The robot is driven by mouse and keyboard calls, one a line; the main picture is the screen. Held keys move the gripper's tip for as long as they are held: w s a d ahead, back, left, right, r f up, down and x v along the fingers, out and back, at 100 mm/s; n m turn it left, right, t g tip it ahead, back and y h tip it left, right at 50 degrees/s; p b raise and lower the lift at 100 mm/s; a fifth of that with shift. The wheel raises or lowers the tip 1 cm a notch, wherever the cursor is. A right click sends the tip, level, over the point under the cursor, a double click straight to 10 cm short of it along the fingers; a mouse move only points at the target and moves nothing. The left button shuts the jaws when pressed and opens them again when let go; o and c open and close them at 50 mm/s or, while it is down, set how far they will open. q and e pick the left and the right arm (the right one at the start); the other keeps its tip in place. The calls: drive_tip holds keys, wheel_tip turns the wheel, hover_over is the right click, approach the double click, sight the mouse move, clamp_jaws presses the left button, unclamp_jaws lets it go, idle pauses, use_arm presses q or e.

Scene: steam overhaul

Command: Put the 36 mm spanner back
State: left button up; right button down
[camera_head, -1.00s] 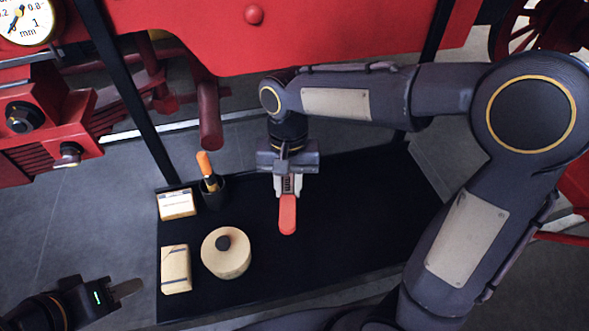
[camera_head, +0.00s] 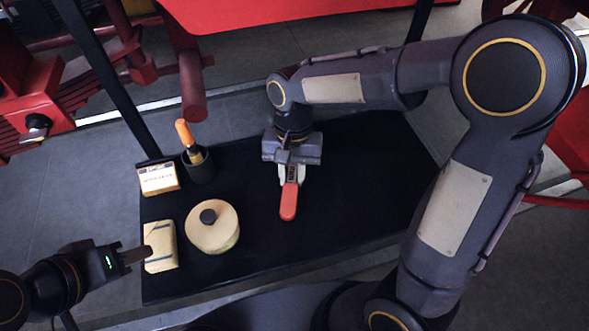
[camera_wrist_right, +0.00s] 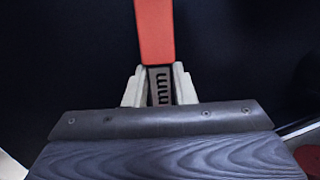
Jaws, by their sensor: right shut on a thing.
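The spanner (camera_head: 288,203) has a red handle and is held in my right gripper (camera_head: 291,175), above or at the black table top. In the right wrist view the fingers of my right gripper (camera_wrist_right: 159,88) are shut on both sides of the spanner's grey shank, which shows "mm". The number is hidden, and the red handle (camera_wrist_right: 155,30) points away from the gripper. I cannot tell if the spanner touches the table. My left gripper (camera_head: 136,256) is at the lower left, beside the table's left edge, and its finger opening cannot be made out.
The black table (camera_head: 370,190) has clear room to the right. On its left are a small box (camera_head: 158,179), a dark cup (camera_head: 202,172) with an orange-handled tool (camera_head: 184,132), a round tan thing with a dark knob (camera_head: 212,232), and a tan packet (camera_head: 160,246). A dark post (camera_head: 110,80) stands behind.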

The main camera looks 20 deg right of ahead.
sight(293, 178)
use_arm(q)
drive_tip(key=shift+d+f+b, duration=0.1)
drive_tip(key=shift+f+b, duration=0.2)
drive_tip(key=shift+f, duration=0.2)
use_arm(e)
drive_tip(key=shift+f, duration=0.55)
use_arm(q)
drive_tip(key=shift+s+f, duration=0.1)
drive_tip(key=shift+f, duration=0.05)
use_arm(e)
drive_tip(key=shift+s+f, duration=0.15)
drive_tip(key=shift+f, duration=0.15)
